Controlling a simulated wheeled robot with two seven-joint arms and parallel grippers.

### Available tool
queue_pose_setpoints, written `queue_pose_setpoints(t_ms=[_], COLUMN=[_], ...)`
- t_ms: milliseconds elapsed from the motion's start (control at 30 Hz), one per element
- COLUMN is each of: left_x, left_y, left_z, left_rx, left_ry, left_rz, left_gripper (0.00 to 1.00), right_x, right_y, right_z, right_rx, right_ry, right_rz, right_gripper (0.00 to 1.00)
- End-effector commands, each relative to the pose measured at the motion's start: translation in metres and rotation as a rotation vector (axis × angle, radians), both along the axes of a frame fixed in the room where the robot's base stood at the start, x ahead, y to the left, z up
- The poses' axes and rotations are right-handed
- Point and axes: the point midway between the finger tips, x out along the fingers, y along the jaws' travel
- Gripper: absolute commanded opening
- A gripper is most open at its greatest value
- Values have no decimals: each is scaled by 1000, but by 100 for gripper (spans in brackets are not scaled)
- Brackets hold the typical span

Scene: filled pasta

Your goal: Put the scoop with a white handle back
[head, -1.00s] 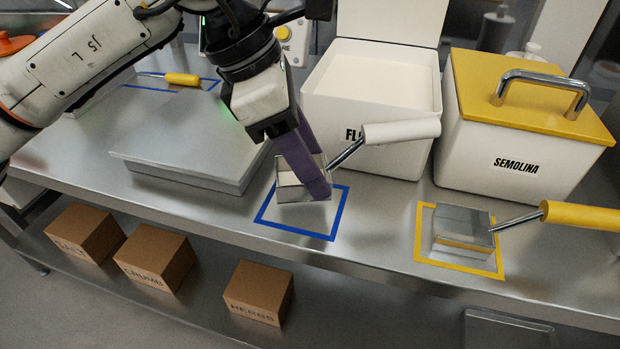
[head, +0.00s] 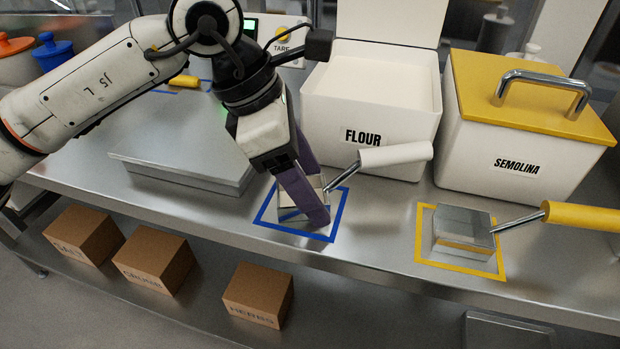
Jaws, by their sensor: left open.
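The scoop with a white handle (head: 396,154) is at the blue outlined square (head: 331,223) on the counter, in front of the flour bin. Its metal pan (head: 290,213) lies within the outline, partly hidden by my fingers. Its handle points up and to the right. My left gripper (head: 313,213) is open, with its purple fingers pointing down at the pan. I cannot tell whether the fingers touch it. My right gripper is not in view.
The open flour bin (head: 400,115) and the yellow-lidded semolina bin (head: 530,150) stand behind. A yellow-handled scoop (head: 463,228) sits in a yellow outline at right. A flat steel plate (head: 180,165) lies at left. Cardboard boxes (head: 155,262) are on the lower shelf.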

Motion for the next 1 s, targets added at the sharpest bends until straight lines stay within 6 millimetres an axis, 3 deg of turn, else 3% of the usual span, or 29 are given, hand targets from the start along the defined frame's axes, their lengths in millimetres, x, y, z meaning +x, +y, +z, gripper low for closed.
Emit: queue_pose_setpoints(t_ms=[167, 633, 800, 1000], left_x=[0, -2, -4, -4], left_y=[3, 40, 46, 47], left_z=[10, 96, 110, 113], left_rx=[-1, 0, 0, 0], left_ry=[-2, -3, -2, 0], left_rz=[1, 1, 0, 0], left_gripper=[67, 67, 67, 67], right_x=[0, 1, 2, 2], right_y=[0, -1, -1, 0], right_z=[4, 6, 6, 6], right_rx=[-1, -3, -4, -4], right_ry=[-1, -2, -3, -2], right_rz=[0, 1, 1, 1], right_gripper=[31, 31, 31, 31])
